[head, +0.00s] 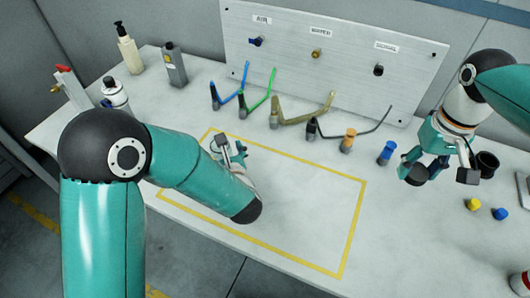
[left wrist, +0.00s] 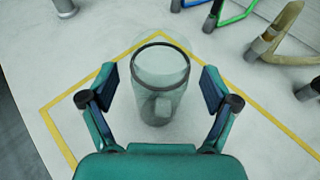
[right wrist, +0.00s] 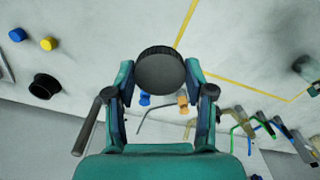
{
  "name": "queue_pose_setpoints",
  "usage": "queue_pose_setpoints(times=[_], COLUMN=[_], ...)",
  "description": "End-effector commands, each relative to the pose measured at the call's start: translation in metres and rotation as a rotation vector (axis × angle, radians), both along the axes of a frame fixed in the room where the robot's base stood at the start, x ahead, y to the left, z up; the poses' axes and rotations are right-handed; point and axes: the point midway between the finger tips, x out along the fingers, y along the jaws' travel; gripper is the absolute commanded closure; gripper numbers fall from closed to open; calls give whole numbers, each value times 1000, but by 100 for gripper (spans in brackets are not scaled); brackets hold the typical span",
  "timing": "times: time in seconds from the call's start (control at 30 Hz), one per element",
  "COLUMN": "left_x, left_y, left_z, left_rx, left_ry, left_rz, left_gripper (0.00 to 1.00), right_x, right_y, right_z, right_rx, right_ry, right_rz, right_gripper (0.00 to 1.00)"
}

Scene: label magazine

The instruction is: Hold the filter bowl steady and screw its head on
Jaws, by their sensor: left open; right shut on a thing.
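The clear filter bowl (left wrist: 160,88) stands upright on the table in the left wrist view, with a dark ring at its open top. My left gripper (left wrist: 160,95) is open, with one finger on each side of the bowl and gaps visible. In the head view my left gripper (head: 231,150) is partly behind my own arm, and the bowl is hard to make out there. My right gripper (right wrist: 160,90) is shut on the black, ridged, round filter head (right wrist: 159,69). In the head view my right gripper (head: 440,174) is over the table's right side, away from the bowl.
Yellow tape (head: 352,225) frames the work area. Several hoses and fittings, including an orange one (head: 348,140) and a blue one (head: 387,152), stand along the board (head: 335,70). A black cup (head: 487,163), yellow cap (head: 473,204) and blue cap (head: 500,214) are at the right.

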Motion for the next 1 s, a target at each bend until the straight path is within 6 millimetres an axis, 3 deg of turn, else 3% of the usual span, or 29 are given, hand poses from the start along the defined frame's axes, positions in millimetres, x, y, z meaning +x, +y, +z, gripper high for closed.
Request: queue_pose_setpoints(times=[0.13, 0.47, 0.87, 1.0], left_x=[10, 11, 10, 11], left_y=[5, 5, 5, 5], left_z=[-4, -5, -5, -4], left_rx=[1, 1, 1, 0], left_ry=[0, 0, 0, -1], left_rz=[0, 0, 0, 0], left_gripper=[12, 12, 77, 81], right_x=[0, 0, 0, 0], right_y=[0, 0, 0, 0], right_z=[3, 3, 3, 3], right_rx=[0, 0, 0, 0], right_ry=[0, 0, 0, 0], right_rz=[0, 0, 0, 1], right_gripper=[60, 60, 60, 60])
